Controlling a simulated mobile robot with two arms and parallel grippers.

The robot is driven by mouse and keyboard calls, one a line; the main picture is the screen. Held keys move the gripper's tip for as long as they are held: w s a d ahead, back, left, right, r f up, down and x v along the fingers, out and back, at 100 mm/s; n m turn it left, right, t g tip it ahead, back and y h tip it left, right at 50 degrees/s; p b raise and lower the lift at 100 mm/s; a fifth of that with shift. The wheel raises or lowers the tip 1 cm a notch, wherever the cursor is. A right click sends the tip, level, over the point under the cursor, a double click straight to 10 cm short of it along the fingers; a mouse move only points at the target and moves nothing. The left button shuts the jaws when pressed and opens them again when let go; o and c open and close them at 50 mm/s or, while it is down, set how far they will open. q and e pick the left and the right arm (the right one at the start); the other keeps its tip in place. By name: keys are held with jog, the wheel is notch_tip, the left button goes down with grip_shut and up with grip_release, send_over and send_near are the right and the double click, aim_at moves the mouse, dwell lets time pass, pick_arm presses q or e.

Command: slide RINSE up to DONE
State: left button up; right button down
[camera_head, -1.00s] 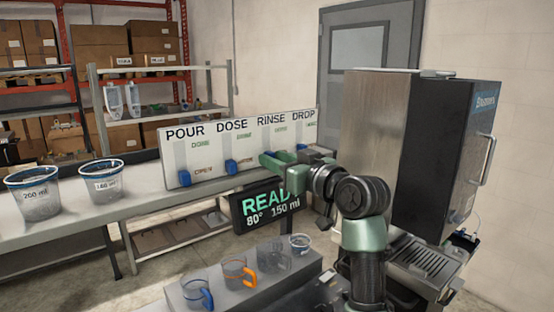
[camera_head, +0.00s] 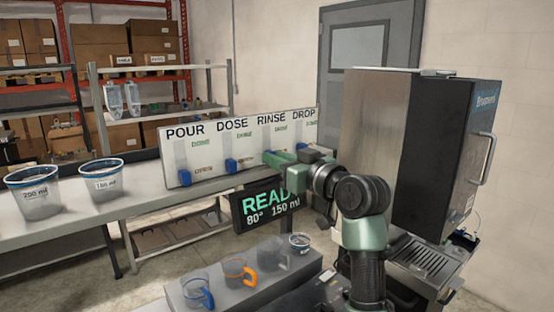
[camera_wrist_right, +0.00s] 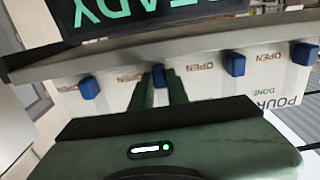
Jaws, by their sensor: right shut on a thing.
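The white slider panel (camera_head: 204,150) carries the columns POUR, DOSE, RINSE and DROP, with green DONE labels near the top and orange OPEN labels near the bottom. My right gripper (camera_wrist_right: 158,88) is shut on the blue RINSE knob (camera_wrist_right: 158,73), at the low OPEN end. In the head view the right gripper (camera_head: 269,158) covers most of that knob. The blue POUR knob (camera_head: 184,180), DOSE knob (camera_head: 231,166) and DROP knob (camera_wrist_right: 88,87) also sit low in their columns. My left gripper is not in view.
A dark READY display (camera_head: 265,205) hangs below the panel. Two clear tubs, one a 200 ml tub (camera_head: 34,191), stand on the bench left of it. Cups, including an orange-handled one (camera_head: 234,270), stand on the front block. A tall steel and black machine (camera_head: 440,150) stands right.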

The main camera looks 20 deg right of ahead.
aim_at(266, 128)
dwell(0.6)
notch_tip(266, 128, up, 6)
jog(key=p, duration=0.4)
jog(key=shift+r, duration=0.1)
jog(key=c, duration=1.4)
grip_release()
jog(key=shift+o, duration=0.2)
